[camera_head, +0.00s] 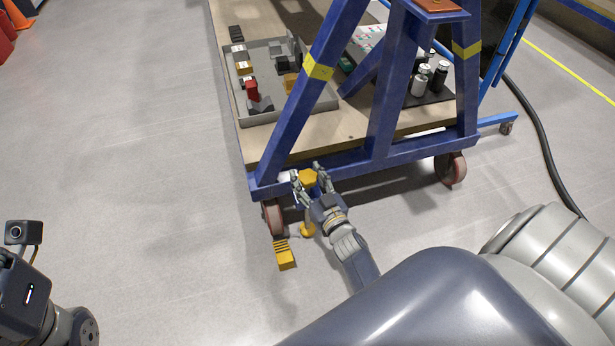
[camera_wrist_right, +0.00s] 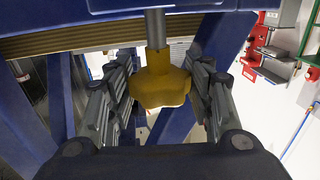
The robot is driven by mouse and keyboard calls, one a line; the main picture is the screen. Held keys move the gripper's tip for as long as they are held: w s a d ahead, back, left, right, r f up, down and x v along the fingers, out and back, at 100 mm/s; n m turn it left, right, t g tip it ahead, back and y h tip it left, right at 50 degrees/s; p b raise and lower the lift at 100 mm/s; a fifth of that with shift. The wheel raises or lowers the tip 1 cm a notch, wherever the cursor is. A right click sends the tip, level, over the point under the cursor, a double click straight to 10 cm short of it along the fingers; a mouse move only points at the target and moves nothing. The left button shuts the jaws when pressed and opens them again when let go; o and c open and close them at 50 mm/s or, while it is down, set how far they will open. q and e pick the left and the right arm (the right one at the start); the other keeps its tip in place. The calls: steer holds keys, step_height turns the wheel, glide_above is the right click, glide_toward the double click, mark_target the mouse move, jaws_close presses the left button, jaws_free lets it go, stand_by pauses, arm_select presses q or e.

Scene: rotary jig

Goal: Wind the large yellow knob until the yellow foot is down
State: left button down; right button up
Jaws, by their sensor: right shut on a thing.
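The large yellow knob (camera_head: 308,178) is at the lower front corner of the blue frame. My right gripper (camera_head: 307,173) is shut on it, with a finger on either side. In the right wrist view the lobed knob (camera_wrist_right: 160,88) hangs on a grey rod between the two fingers (camera_wrist_right: 161,62). The yellow foot (camera_head: 308,230) shows low beneath the gripper, near the floor; I cannot tell whether it touches. Part of my left wrist (camera_head: 28,290) is at the lower left, but its gripper fingers do not show.
The blue frame (camera_head: 385,105) stands on castors (camera_head: 450,169). A yellow, black-striped pedal (camera_head: 286,258) sits beside the near castor (camera_head: 272,217). A grey tray (camera_head: 237,98) with parts and several bottles are on the wooden deck (camera_head: 330,128). A black hose (camera_head: 543,150) is at right.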

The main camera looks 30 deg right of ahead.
stand_by(0.3)
steer(key=o, duration=1.1)
steer(key=shift+c, duration=0.2)
steer(key=shift+s, duration=0.1)
steer(key=s+a, duration=0.1)
steer(key=s, duration=1)
steer(key=shift+s+a, duration=0.2)
steer(key=shift+s, duration=0.2)
